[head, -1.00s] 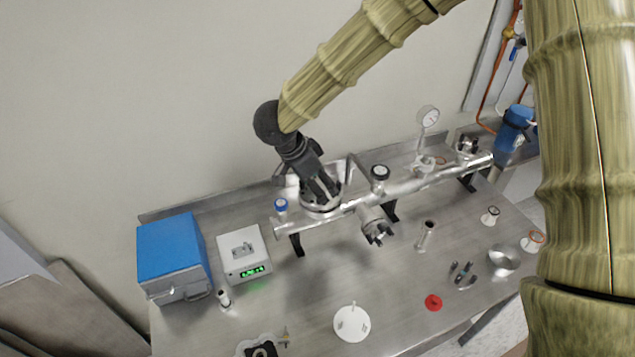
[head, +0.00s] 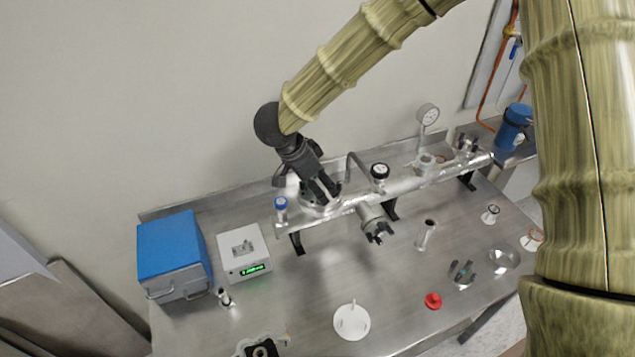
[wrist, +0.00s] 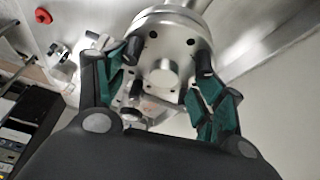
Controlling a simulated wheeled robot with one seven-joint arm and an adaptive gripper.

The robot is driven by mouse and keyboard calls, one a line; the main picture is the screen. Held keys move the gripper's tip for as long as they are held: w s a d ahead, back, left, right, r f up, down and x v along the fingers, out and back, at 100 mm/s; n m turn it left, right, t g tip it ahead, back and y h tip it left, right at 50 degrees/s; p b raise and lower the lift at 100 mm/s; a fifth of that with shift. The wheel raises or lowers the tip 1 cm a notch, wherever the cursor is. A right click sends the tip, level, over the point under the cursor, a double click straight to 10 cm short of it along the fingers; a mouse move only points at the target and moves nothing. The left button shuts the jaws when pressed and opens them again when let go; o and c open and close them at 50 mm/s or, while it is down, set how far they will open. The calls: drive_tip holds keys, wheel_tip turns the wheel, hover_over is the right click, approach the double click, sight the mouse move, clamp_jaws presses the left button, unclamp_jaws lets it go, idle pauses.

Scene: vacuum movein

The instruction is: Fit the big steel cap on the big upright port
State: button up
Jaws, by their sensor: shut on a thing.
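The big steel cap (wrist: 163,78) is a round metal disc with a raised central boss, seen from above in the wrist view. My gripper (wrist: 167,60) is shut on it, with one finger on each side of the boss. In the head view my gripper (head: 326,190) points down at the left part of the pipe manifold, and the cap's rim (head: 318,210) shows below the fingers. The cap is at the big upright port, which is hidden beneath it. I cannot tell whether the cap sits flush.
The steel manifold (head: 405,186) carries a black-topped valve (head: 380,171), a blue-topped fitting (head: 281,204) and a gauge (head: 428,114). A blue box (head: 170,243) and a white readout box (head: 243,250) stand left. A white disc (head: 351,322) and red part (head: 433,300) lie in front.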

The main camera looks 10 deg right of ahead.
idle(0.3)
drive_tip(key=o, duration=1.2)
drive_tip(key=shift+r, duration=0.1)
drive_tip(key=shift+c, duration=0.2)
drive_tip(key=v, duration=1.1)
drive_tip(key=shift+a+r, duration=0.15)
drive_tip(key=shift+r, duration=0.25)
drive_tip(key=shift+r, duration=0.1)
